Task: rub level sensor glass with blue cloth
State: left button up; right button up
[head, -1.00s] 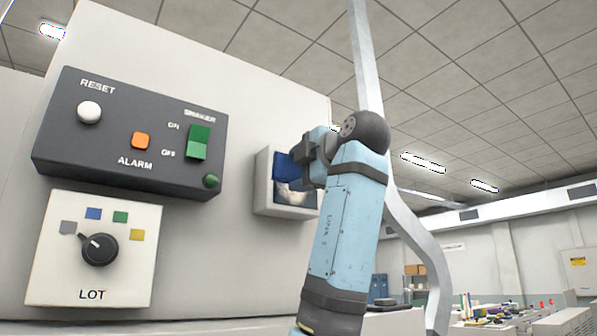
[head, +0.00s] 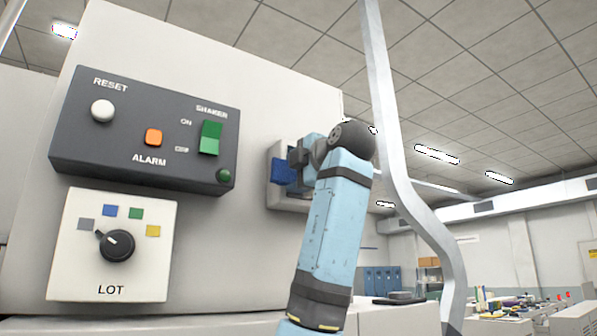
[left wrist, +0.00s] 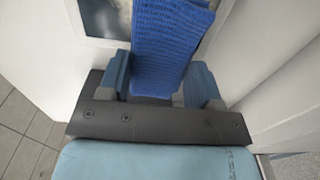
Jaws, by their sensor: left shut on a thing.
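The level sensor is a pale box with a framed glass on the side of the machine; its frame (head: 290,205) shows in the head view. My left gripper (head: 296,160) is in front of it and hides most of the glass. The gripper is shut on the blue cloth (head: 283,172), which lies over the left part of the sensor's face. In the left wrist view the cloth (left wrist: 168,45) stands up between the two fingers (left wrist: 160,85). A grey part of the glass (left wrist: 107,18) shows left of it. Contact between cloth and glass cannot be told.
Left of the sensor is a dark control panel (head: 140,172) with reset, alarm and shaker controls. Below it is a white LOT plate (head: 75,275) with a black knob (head: 116,245). A grey bent post (head: 390,130) stands right of my left arm.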

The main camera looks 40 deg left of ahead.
pick_arm(q)
jog(key=shift+x, duration=1.05)
dwell(0.4)
jog(key=shift+p, duration=0.3)
